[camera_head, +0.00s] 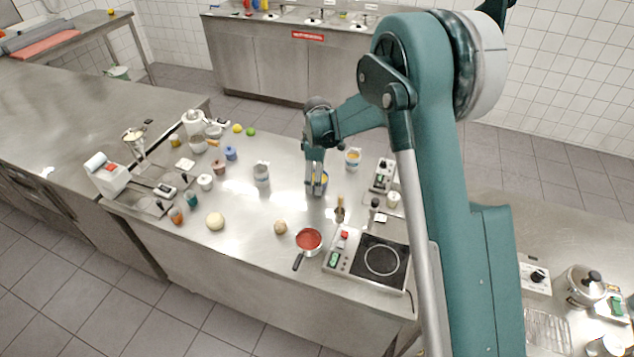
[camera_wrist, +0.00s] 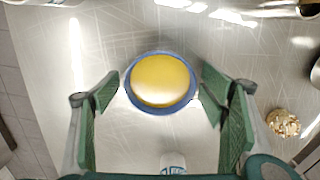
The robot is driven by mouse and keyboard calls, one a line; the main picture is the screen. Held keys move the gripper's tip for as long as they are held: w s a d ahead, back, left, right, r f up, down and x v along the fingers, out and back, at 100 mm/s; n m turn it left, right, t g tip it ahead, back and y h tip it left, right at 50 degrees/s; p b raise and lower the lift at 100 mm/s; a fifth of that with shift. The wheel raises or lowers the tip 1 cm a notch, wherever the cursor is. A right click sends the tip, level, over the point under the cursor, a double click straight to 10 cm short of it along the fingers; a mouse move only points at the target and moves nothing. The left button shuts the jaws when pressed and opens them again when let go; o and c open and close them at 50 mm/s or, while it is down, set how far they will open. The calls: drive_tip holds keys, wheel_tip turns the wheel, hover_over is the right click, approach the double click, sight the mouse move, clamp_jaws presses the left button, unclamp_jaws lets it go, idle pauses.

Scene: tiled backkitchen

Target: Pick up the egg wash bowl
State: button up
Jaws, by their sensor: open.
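The egg wash bowl is a blue-rimmed round bowl (camera_wrist: 130,97) filled with yellow liquid, standing upright on the steel counter in the wrist view. In the head view the bowl (camera_head: 323,179) shows only in part, with my gripper in front of it. My gripper (camera_head: 316,184) points down at the bowl. In the wrist view my gripper (camera_wrist: 160,78) is open, with one green finger on each side of the bowl. A narrow gap shows beside each fingertip. Whether the fingers are down at rim height is hard to tell.
A white tub with orange contents (camera_head: 353,160) stands right of the bowl, a grey canister (camera_head: 261,175) to its left. A pan of red sauce (camera_head: 309,239) and a hot plate (camera_head: 381,261) are in front. A brown crumbly lump (camera_wrist: 283,122) lies right in the wrist view.

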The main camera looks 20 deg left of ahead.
drive_tip(key=shift+c, duration=0.3)
drive_tip(key=c, duration=1.1)
drive_tip(key=shift+r, duration=0.1)
drive_tip(key=shift+c, duration=0.2)
wheel_tip(320, 180, up, 10)
